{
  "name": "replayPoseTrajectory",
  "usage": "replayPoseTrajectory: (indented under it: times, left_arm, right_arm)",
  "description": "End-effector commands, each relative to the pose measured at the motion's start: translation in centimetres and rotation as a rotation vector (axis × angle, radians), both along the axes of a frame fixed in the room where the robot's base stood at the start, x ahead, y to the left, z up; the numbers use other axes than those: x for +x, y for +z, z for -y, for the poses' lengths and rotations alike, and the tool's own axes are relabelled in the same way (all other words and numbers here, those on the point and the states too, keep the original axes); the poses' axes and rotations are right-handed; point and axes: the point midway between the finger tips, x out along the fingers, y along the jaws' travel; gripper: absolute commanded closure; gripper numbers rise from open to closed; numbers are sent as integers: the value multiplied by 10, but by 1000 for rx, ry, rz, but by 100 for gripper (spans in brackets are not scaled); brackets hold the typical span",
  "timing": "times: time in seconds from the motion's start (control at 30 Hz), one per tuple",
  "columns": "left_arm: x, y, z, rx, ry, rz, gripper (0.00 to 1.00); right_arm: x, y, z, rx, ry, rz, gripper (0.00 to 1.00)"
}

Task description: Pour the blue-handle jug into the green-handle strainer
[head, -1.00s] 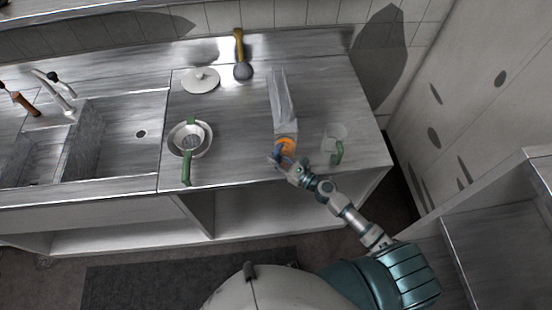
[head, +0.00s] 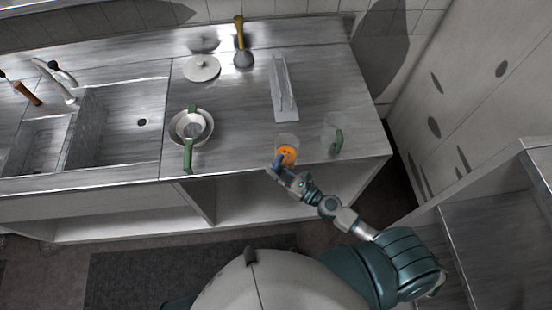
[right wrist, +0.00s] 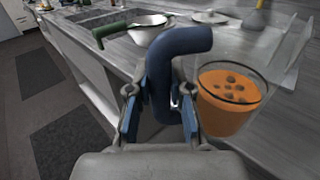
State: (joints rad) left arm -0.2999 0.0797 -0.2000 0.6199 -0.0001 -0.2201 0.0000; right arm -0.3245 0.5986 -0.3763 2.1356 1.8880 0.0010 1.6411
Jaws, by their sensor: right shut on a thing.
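The blue-handle jug (head: 287,150) is clear with orange liquid and dark bits in it, near the counter's front edge. In the right wrist view the jug (right wrist: 228,100) looks upright, with its blue handle (right wrist: 172,75) between my fingers. My right gripper (head: 280,169) is shut on that handle; it also shows in the right wrist view (right wrist: 160,108). The green-handle strainer (head: 188,152) lies over a pale bowl (head: 207,118) to the left of the jug. Whether the jug touches the counter I cannot tell. My left gripper is not in view.
A clear jug with a green handle (head: 337,143) stands right of the blue-handle jug. A clear rack (head: 284,100) lies behind. A white lid (head: 202,68) and a yellow-handled utensil (head: 240,45) are at the back. The sink (head: 120,125) is left. Counter between strainer and jug is clear.

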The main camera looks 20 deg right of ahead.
Motion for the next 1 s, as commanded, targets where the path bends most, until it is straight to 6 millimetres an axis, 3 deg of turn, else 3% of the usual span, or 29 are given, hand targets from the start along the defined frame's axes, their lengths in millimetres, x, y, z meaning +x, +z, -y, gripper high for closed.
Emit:
replayPoseTrajectory:
  times: [0.4,1.0]
  left_arm:
    - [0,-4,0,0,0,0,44]
    - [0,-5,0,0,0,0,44]
  right_arm:
    - [-38,4,-13,0,0,1,100]
    - [-52,6,-18,-1,0,3,100]
